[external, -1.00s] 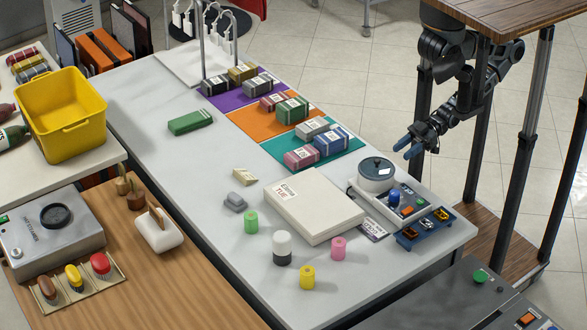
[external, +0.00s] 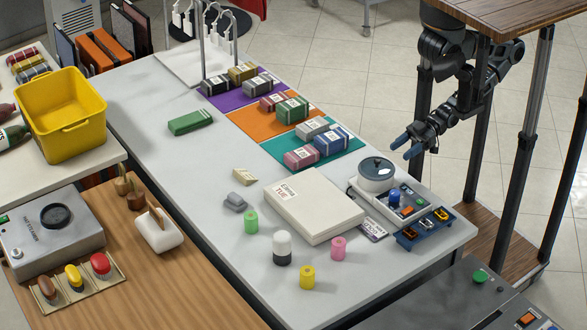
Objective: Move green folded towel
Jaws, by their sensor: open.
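A green folded towel (external: 191,122) lies alone on the bare grey-white table (external: 155,95), left of the coloured mats. Another green bundle (external: 292,108), with a label, lies on the orange mat (external: 253,125) among other bundles. My gripper (external: 406,147) has blue fingertips. It is open and empty, at the right, above and beyond the table's right edge, far from the green folded towel.
A purple mat (external: 238,102) and a teal mat (external: 351,161) hold labelled bundles. A metal rack (external: 203,50) stands behind. A white box (external: 310,207), a device with a round dish (external: 376,171) and several thread spools crowd the near end. The table's left middle is clear.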

